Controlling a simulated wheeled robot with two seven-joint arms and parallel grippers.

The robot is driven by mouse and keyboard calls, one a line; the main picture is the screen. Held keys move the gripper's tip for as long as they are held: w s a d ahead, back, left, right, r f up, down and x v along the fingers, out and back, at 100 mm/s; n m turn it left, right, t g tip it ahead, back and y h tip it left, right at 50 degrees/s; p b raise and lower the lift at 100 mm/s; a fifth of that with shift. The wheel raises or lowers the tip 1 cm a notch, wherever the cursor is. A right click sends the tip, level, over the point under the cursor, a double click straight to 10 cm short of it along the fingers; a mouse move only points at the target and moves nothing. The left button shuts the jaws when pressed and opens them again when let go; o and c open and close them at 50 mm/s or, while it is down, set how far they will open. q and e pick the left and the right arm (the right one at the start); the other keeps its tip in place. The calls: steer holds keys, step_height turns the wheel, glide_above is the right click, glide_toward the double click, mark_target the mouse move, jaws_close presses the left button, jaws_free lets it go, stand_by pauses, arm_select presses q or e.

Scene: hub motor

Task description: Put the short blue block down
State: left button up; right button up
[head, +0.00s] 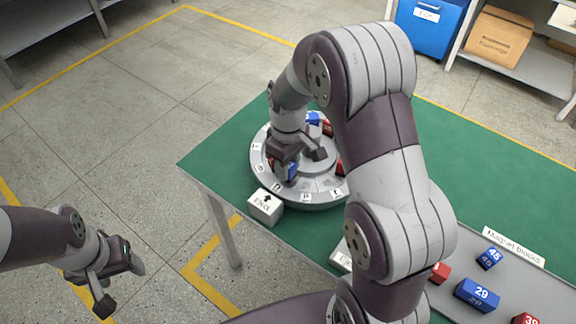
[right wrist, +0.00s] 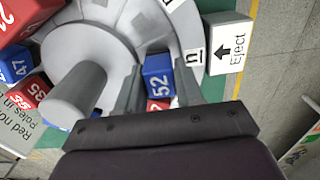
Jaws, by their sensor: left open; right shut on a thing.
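The short blue block (right wrist: 157,76), marked 52, sits between the fingers of my right gripper (right wrist: 158,92). My left gripper (head: 121,286) is open and empty, away from the table at the lower left.
A white Eject box (head: 264,206) stands beside the hub at the table's edge. Other red and blue blocks sit around the hub's central post (right wrist: 75,97). A grey tray (head: 530,290) with loose magnet blocks is at the right. The green table (head: 220,150) is bare left of the hub.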

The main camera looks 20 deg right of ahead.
steer(key=shift+w+f, duration=0.1)
steer(key=shift+f, duration=0.45)
steer(key=shift+f, duration=0.1)
steer(key=o, duration=1.1)
steer(key=shift+o, duration=0.2)
step_height(320, 180, up, 12)
steer(key=p, duration=0.3)
steer(key=s+a+f+m, duration=0.1)
steer(key=s+f+m, duration=0.1)
steer(key=s, duration=0.4)
steer(key=s+a+f+m+t, duration=0.1)
steer(key=s+f+m, duration=0.2)
steer(key=s, duration=0.3)
steer(key=shift+s+f+m, duration=0.3)
steer(key=shift+s+m, duration=0.05)
steer(key=shift+m, duration=0.05)
steer(key=shift+s, duration=0.1)
